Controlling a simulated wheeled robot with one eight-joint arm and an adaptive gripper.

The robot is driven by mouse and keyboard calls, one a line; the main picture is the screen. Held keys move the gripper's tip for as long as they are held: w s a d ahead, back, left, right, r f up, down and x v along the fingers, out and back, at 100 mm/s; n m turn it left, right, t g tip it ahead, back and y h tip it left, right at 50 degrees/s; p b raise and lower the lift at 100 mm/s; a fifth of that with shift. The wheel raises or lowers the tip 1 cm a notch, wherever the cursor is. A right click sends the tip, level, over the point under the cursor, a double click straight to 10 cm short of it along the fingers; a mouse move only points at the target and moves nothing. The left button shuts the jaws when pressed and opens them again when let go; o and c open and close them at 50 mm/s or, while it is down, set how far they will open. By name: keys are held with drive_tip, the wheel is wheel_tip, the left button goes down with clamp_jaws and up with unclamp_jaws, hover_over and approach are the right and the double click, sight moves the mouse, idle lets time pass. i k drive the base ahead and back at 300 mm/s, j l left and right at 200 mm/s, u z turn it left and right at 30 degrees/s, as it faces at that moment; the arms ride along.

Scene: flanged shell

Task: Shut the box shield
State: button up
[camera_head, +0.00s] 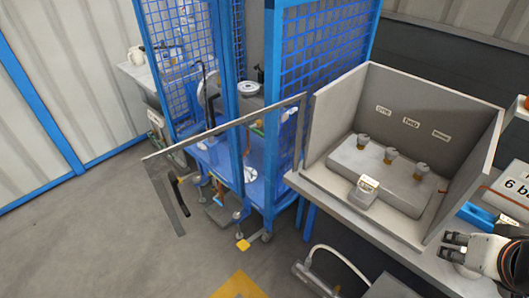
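The box shield (226,125) is a see-through panel with a thin grey frame, joined to the left side of the grey box (398,78). It stands swung wide open to the left, in front of the blue cage. A dark upright bar, perhaps its handle (180,196), shows near its far left end. The box front is uncovered. Inside is a grey block (385,178) with several round knobs and labels above. My gripper (446,247) is at the lower right, in front of the box's right side, away from the shield. Its two fingers look apart, with nothing between them.
A blue mesh cage (325,40) with equipment stands behind the shield. A small labelled part (363,190) sits at the box's front. A blue tool (478,214) and a labelled box (512,190) lie right of the box. Open floor (90,235) is at lower left.

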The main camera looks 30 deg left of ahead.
sight(150, 164)
drive_tip(key=k+j+z, duration=0.1)
drive_tip(key=j+z, duration=0.3)
drive_tip(key=k+j+z, duration=0.15)
drive_tip(key=j+z, duration=0.2)
drive_tip(key=j, duration=0.15)
drive_tip(key=k+j, duration=0.25)
drive_tip(key=j, duration=0.25)
drive_tip(key=k+j+z, duration=0.1)
drive_tip(key=k+j, duration=0.15)
drive_tip(key=j, duration=0.3)
drive_tip(key=k+j, duration=0.25)
drive_tip(key=j, duration=0.25)
drive_tip(key=k+j+z, duration=0.15)
drive_tip(key=j, duration=0.35)
drive_tip(key=k+j, duration=0.4)
drive_tip(key=k+j+z, duration=0.1)
drive_tip(key=k+j, duration=0.2)
drive_tip(key=j, duration=0.25)
